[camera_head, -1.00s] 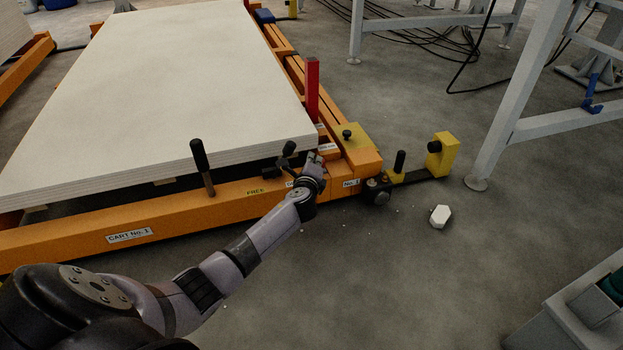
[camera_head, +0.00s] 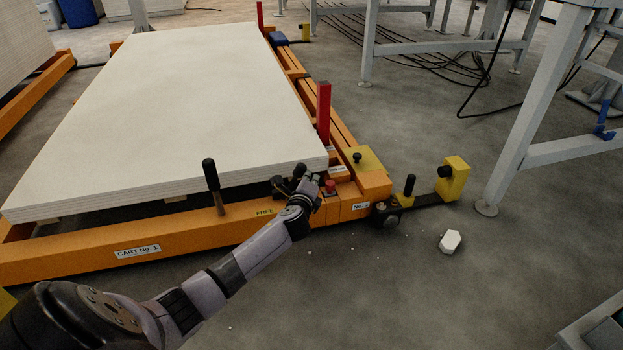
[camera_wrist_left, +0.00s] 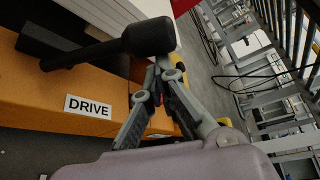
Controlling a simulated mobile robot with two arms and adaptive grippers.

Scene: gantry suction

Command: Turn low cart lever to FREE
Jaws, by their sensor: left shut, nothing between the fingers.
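The low lever has a black knob and shaft; in the wrist view its knob (camera_wrist_left: 150,37) is large, with the shaft running left above a white DRIVE label (camera_wrist_left: 88,107). My left gripper (camera_head: 311,180) is shut and empty, just right of the lever. In the wrist view its fingers (camera_wrist_left: 165,66) meet close beside the knob; I cannot tell whether they touch it. My right gripper is out of view.
The orange cart (camera_head: 70,262) carries a thick white board stack (camera_head: 180,100). A tall black-handled lever (camera_head: 212,185) stands left of FREE. A red button (camera_head: 330,187) and red post (camera_head: 323,112) are near the gripper.

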